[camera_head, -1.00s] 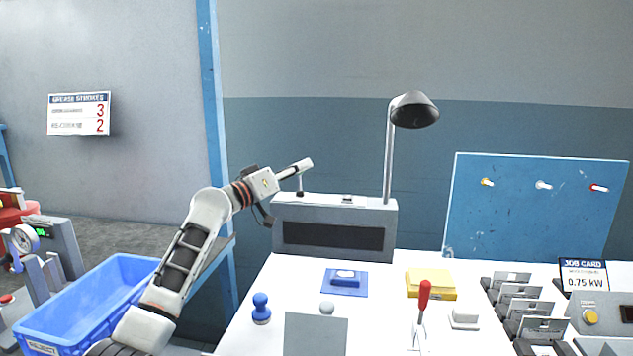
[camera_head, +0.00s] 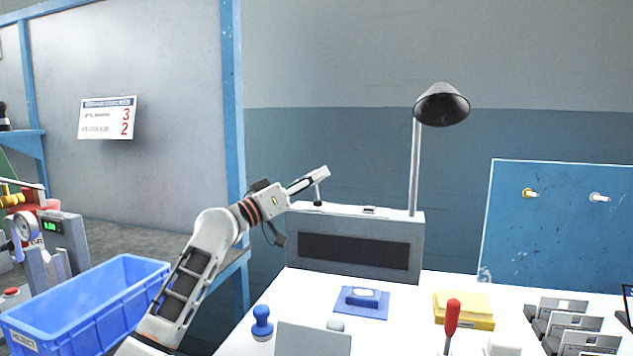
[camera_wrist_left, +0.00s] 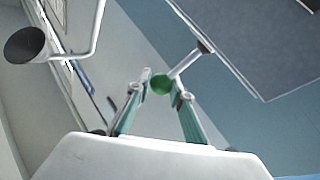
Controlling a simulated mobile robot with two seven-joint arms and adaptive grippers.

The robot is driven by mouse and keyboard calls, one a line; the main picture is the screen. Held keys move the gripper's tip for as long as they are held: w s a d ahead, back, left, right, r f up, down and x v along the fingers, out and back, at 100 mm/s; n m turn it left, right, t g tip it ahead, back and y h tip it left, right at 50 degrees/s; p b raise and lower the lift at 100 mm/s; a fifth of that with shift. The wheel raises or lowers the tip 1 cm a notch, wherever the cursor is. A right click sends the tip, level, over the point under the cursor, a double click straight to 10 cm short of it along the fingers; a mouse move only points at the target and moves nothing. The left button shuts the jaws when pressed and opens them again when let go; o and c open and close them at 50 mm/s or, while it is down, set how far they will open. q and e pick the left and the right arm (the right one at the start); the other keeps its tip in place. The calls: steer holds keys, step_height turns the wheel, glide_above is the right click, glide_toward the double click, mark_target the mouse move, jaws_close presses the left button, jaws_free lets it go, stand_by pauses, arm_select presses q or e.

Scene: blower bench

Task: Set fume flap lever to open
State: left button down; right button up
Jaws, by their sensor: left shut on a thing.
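The fume flap lever, a thin metal rod (camera_head: 318,190) on a dark base, stands at the top left of the grey slotted box (camera_head: 354,248) at the back of the bench. Its green ball knob (camera_wrist_left: 160,86) shows in the left wrist view, with the rod running to the box. My left gripper (camera_head: 322,172) reaches over the box and is shut on the knob. Its fingers (camera_wrist_left: 162,90) lie either side of the knob. The knob is hidden by the gripper in the head view. My right gripper is not in view.
A black-shaded lamp (camera_head: 442,104) rises behind the box's right end. A blue stamp (camera_head: 262,323), blue pad (camera_head: 362,301), yellow pad (camera_head: 464,308) and red-handled lever (camera_head: 452,318) are on the bench. A blue bin (camera_head: 90,307) stands left, beside my left arm.

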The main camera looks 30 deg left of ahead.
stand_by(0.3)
arm_select(q)
steer(key=c, duration=1.8)
jaws_free()
steer(key=shift+s, duration=0.15)
steer(key=shift+o, duration=0.2)
steer(key=shift+f, duration=0.1)
